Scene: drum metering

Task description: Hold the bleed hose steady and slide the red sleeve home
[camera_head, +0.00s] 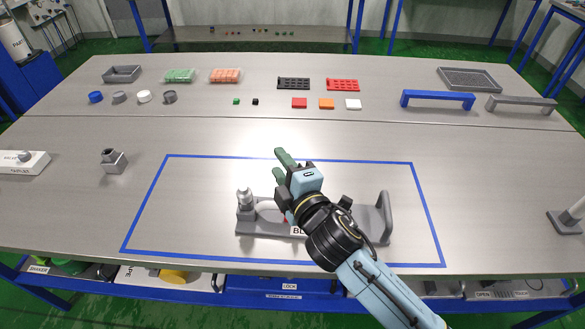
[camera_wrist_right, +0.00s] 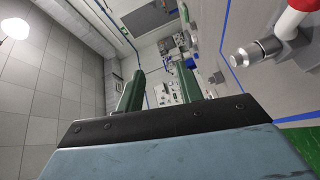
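The bleed fixture is a grey base (camera_head: 258,229) inside the blue outline, with a metal fitting (camera_head: 244,197) at its left end and a grey upright (camera_head: 385,212) at its right. A small red patch (camera_head: 285,216), likely the sleeve, shows beside my right arm, which hides the middle of the fixture. In the right wrist view, a red part (camera_wrist_right: 304,5) sits on a white piece (camera_wrist_right: 287,23) near the metal fitting (camera_wrist_right: 254,52). My right gripper (camera_head: 282,165) is above and beyond the fixture. Its green fingers (camera_wrist_right: 160,88) are apart and empty. My left gripper is out of view.
A grey block with a fitting (camera_head: 114,161) stands left of the outline. Trays, caps and coloured blocks line the back, with a blue handle (camera_head: 438,99) at back right. A grey stand (camera_head: 566,222) is at far right. The outlined area left of the fixture is clear.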

